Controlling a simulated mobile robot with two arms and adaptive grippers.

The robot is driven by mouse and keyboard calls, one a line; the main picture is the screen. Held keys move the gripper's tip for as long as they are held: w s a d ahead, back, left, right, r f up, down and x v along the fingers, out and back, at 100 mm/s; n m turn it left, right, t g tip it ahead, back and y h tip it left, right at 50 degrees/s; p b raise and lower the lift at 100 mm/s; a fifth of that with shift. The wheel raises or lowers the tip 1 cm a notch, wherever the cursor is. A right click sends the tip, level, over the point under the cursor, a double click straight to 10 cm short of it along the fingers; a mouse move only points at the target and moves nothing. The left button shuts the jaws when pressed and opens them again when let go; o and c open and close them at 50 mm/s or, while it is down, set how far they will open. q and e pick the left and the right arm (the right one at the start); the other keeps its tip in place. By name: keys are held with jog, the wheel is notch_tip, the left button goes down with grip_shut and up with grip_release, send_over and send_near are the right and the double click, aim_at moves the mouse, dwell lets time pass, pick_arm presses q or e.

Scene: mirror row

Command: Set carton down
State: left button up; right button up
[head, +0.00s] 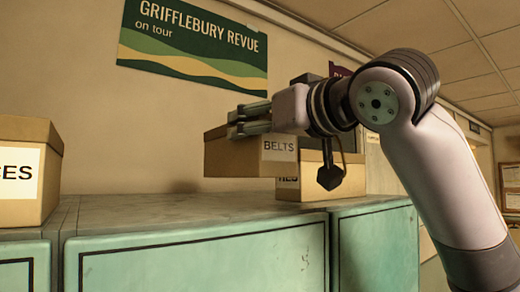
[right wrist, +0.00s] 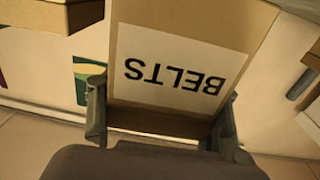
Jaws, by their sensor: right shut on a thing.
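My right gripper (head: 252,119) is shut on a brown cardboard carton (head: 230,158) with a white label reading BELTS. The carton hangs level above the teal cabinet top (head: 150,213), and a gap shows under it. In the right wrist view the carton (right wrist: 255,35) sits between the two fingers (right wrist: 162,122), its label upside down. My left gripper is not in view.
A carton (head: 322,187) with a partly hidden label stands on the cabinet top just right of the held one. Another carton (head: 48,205), its label ending in CES, stands at the left. Free cabinet top lies between them. A wall is behind.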

aim_at(258, 154)
jog(key=f, duration=0.3)
jog(key=shift+w+a, duration=0.2)
jog(key=shift+a, duration=0.1)
jog(key=shift+d+f+p, duration=0.1)
jog(key=shift+f+p, duration=0.2)
jog(key=shift+f, duration=0.15)
jog(key=shift+s+d, duration=0.1)
jog(key=shift+f, duration=0.25)
jog(key=o, duration=1)
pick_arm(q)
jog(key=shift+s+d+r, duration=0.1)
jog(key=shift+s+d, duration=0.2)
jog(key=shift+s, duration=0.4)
pick_arm(e)
jog(key=o, duration=0.5)
jog(key=shift+r, duration=0.1)
